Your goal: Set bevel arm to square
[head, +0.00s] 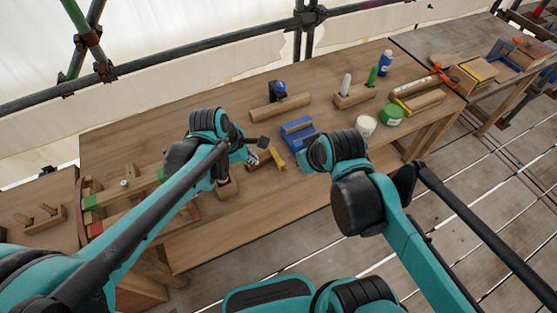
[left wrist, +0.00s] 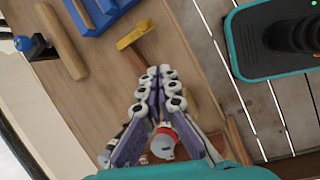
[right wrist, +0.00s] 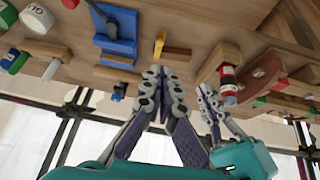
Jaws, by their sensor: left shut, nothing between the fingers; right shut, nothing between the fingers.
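What looks like the bevel is a yellow piece (head: 274,158) joined to a brown wooden piece, lying on the workbench. The yellow piece also shows in the left wrist view (left wrist: 135,33) and the right wrist view (right wrist: 159,43), with the brown piece (right wrist: 178,54) running off at a steep angle; I cannot tell the exact angle. My left gripper (left wrist: 165,72) is shut and empty, its tips appearing just below the bevel in its wrist view. My right gripper (right wrist: 163,73) is shut and empty, its tips appearing just below the bevel there. The right arm's wrist hides its fingers in the head view.
A blue tool holder (head: 298,131) sits just behind the bevel. A red-and-white can (right wrist: 229,84) stands near my left gripper. A wooden bar (head: 280,107), a white tub (head: 366,125) and a green tub (head: 390,115) are farther off. The bench's front right is bare.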

